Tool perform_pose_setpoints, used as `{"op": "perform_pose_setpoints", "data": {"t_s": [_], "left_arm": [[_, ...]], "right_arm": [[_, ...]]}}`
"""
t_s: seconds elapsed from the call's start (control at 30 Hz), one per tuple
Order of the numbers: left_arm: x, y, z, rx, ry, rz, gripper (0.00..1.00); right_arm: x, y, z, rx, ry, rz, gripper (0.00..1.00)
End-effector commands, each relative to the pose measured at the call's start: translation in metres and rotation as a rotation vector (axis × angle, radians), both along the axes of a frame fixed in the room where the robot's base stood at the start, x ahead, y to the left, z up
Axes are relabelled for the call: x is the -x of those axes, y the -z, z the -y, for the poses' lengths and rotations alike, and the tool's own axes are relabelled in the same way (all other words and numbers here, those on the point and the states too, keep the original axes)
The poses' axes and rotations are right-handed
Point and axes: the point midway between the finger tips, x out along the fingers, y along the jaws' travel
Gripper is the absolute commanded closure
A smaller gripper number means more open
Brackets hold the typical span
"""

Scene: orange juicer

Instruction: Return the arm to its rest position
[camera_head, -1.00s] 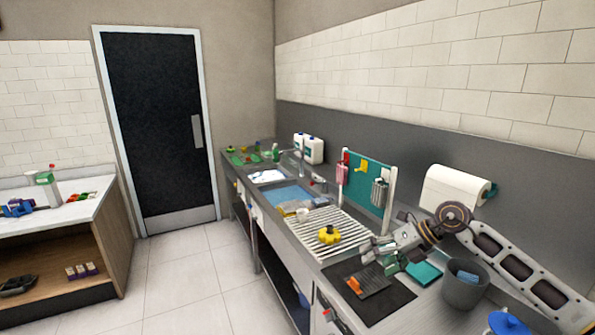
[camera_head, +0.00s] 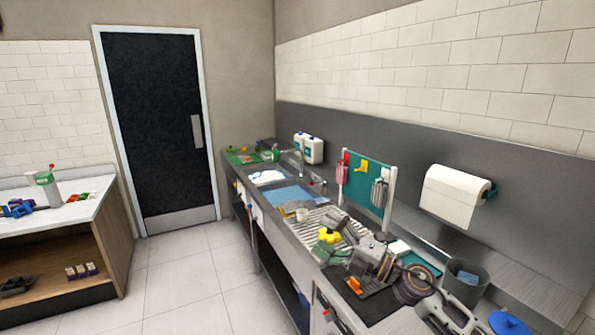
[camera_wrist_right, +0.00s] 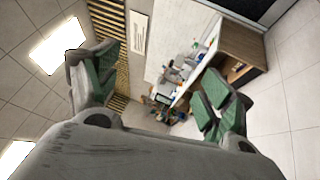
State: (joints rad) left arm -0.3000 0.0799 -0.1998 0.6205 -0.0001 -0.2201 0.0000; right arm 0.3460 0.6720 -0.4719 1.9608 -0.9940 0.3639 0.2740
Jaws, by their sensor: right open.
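Beyond the fingers that view shows the floor, ceiling lights and a distant bench. My left gripper is not in view.
A black mat with an orange-handled tool (camera_head: 354,285) lies below the right arm. A grey bin (camera_head: 464,281), a blue lid (camera_head: 508,323) and a paper towel roll (camera_head: 455,195) are at the right. A teal rack (camera_head: 366,187) stands behind the drainboard. The floor (camera_head: 190,275) left of the counter is clear.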

Motion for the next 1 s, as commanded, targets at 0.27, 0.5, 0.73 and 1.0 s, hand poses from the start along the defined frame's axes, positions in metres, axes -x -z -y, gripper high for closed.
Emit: {"op": "perform_pose_setpoints", "data": {"t_s": [0.27,0.5,0.73,1.0], "left_arm": [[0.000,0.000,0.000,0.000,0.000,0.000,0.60],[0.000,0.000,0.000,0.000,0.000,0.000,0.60],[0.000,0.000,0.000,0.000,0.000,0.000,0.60],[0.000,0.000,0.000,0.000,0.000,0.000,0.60]], "right_arm": [[-0.006,-0.004,0.021,-0.261,0.182,-0.126,0.19],[-0.011,0.012,0.053,-0.450,0.361,-0.273,0.19],[-0.009,0.046,0.087,-0.597,0.541,-0.447,0.19],[0.009,0.104,0.123,-0.723,0.754,-0.686,0.19]]}}
